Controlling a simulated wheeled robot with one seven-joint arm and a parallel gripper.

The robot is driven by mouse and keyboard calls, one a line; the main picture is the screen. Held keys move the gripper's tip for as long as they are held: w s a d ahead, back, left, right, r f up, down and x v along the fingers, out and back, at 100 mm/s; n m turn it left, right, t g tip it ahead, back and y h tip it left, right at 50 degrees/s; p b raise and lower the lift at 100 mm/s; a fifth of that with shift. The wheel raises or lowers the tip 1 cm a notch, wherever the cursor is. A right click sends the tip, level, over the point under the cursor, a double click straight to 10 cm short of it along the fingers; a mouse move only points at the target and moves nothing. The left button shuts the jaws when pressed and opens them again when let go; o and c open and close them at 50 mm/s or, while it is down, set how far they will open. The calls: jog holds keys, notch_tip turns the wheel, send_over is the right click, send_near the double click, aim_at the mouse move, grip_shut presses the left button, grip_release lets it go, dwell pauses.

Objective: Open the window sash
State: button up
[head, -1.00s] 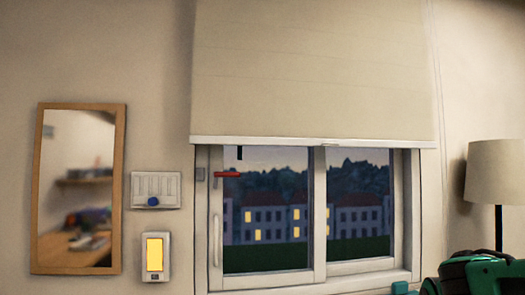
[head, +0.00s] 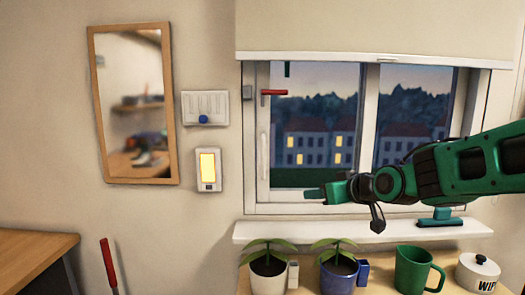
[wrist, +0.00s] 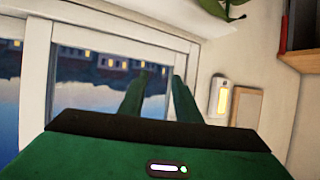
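The window has a left sash (head: 259,130) with a white frame and a slim vertical handle (head: 264,155) on its left stile. A red lever (head: 273,92) sits horizontally at that sash's upper left. The sash looks closed in the head view. My green gripper (head: 314,194) reaches in from the right, in front of the lower left pane and right of the handle, pointing left. In the wrist view its two fingers (wrist: 157,90) are apart with nothing between them, and the window frame (wrist: 38,70) shows beside them. I see no contact with the handle.
A white sill (head: 300,229) runs below, with a green squeegee-like tool (head: 440,218) on it. Two potted plants (head: 268,274), a green jug (head: 414,268) and a white canister (head: 478,273) stand beneath. A mirror (head: 134,105), switch panel (head: 205,108) and lit panel (head: 207,170) hang left.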

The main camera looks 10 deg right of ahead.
jog(key=w+a+r+n+t+y, duration=0.2)
jog(key=w+a+r+t+y, duration=0.25)
jog(key=a+r, duration=0.5)
jog(key=shift+g+h, duration=0.25)
jog(key=shift+g, duration=0.1)
jog(key=x, duration=1)
jog(key=shift+w+d+r, duration=0.1)
jog(key=shift+w+r, duration=0.15)
jog(key=shift+w, duration=0.2)
jog(key=shift+c, duration=0.6)
grip_shut()
